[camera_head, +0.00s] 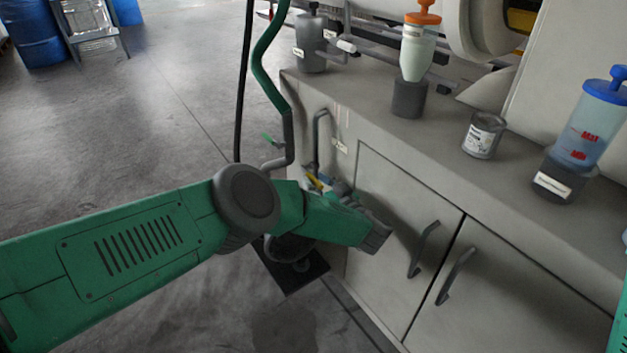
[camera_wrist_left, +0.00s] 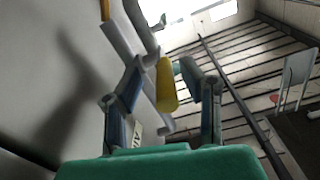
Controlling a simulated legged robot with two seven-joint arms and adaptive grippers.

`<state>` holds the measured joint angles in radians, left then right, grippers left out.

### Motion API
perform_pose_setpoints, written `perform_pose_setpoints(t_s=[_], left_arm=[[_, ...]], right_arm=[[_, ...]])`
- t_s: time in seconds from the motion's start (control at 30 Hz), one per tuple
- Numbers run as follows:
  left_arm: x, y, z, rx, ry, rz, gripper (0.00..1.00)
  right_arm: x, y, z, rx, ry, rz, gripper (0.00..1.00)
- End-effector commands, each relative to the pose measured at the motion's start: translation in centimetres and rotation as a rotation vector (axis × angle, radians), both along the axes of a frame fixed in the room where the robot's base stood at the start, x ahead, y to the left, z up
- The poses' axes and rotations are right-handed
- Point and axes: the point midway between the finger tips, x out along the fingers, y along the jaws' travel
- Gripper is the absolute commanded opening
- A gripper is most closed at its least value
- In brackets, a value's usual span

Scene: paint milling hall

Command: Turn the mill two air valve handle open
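The yellow valve handle (camera_head: 314,180) is on the pipework at the left end of the grey cabinet, partly hidden by my left arm. In the left wrist view the yellow handle (camera_wrist_left: 167,86) lies between the fingertips of my left gripper (camera_wrist_left: 160,72). The fingers are apart, with a gap on the left of the handle; the right fingertip is close to it, and I cannot tell if it touches. In the head view the left gripper (camera_head: 335,188) is beside the cabinet and mostly hidden by its own wrist. My right gripper is not in view.
The cabinet doors (camera_head: 405,210) have dark handles. On the cabinet top stand an orange-capped container (camera_head: 418,50), a can (camera_head: 484,135) and a blue-capped container (camera_head: 592,120). A green pipe (camera_head: 270,75) runs down at the cabinet's left end.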

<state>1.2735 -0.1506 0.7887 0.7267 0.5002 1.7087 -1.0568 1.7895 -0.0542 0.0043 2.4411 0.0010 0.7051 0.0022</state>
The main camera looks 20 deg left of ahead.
Motion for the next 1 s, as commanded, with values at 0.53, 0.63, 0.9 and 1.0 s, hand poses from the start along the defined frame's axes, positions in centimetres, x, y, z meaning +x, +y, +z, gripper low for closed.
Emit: perform_pose_setpoints(t_s=[0.53,0.63,0.9,1.0], left_arm=[[0.9,1.0,0.0,0.002,0.001,-0.002,0.00],[0.9,1.0,0.0,0.001,0.001,-0.003,0.00],[0.9,0.8,0.3,-0.019,0.014,-0.007,0.00],[1.0,0.9,0.6,-0.048,0.036,-0.007,0.00]], right_arm=[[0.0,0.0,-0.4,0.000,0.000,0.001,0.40],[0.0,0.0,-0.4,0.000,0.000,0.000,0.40],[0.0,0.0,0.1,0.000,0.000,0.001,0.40],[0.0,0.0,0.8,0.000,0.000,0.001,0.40]])
